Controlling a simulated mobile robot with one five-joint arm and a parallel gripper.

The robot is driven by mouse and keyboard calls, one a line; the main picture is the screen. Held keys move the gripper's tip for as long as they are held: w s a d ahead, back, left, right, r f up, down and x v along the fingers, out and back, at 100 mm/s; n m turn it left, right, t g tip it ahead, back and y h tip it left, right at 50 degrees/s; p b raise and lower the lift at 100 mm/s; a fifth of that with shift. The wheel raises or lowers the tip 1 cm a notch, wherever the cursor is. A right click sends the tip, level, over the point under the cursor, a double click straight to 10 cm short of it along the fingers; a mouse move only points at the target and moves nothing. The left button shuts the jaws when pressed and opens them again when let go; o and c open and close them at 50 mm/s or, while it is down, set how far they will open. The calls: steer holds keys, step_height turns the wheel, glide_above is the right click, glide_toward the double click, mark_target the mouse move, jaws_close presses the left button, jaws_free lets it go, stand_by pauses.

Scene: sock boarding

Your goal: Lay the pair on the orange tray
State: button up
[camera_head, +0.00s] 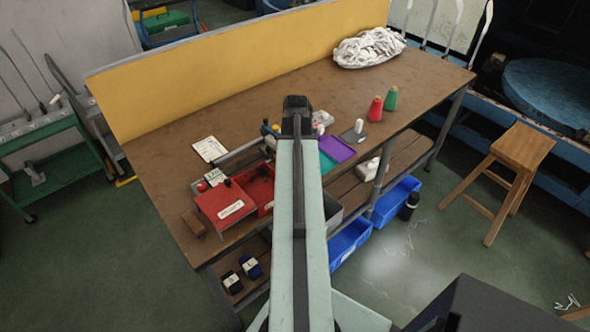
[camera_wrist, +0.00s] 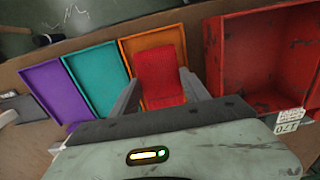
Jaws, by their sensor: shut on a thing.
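A red folded bundle, the pair (camera_wrist: 160,75), is between the two fingers of my gripper (camera_wrist: 162,90) in the wrist view, and the gripper is shut on it. The pair is over the orange tray (camera_wrist: 126,47), whose rim shows around it at the left and far side. I cannot tell whether the pair touches the tray floor. In the head view my arm hides the orange tray, the pair and the fingertips.
A teal tray (camera_wrist: 97,77) and a purple tray (camera_wrist: 55,90) lie left of the orange one in the wrist view. A red open box (camera_wrist: 262,60) stands to its right. Green and red cones (camera_head: 391,98) and a white cloth heap (camera_head: 368,47) are farther along the bench.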

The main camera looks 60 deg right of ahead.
steer(key=o, duration=1.4)
steer(key=shift+f, duration=0.1)
step_height(320, 180, up, 12)
steer(key=p, duration=1.2)
steer(key=shift+r+p, duration=0.25)
steer(key=shift+p, duration=0.05)
steer(key=shift+s+f, duration=0.1)
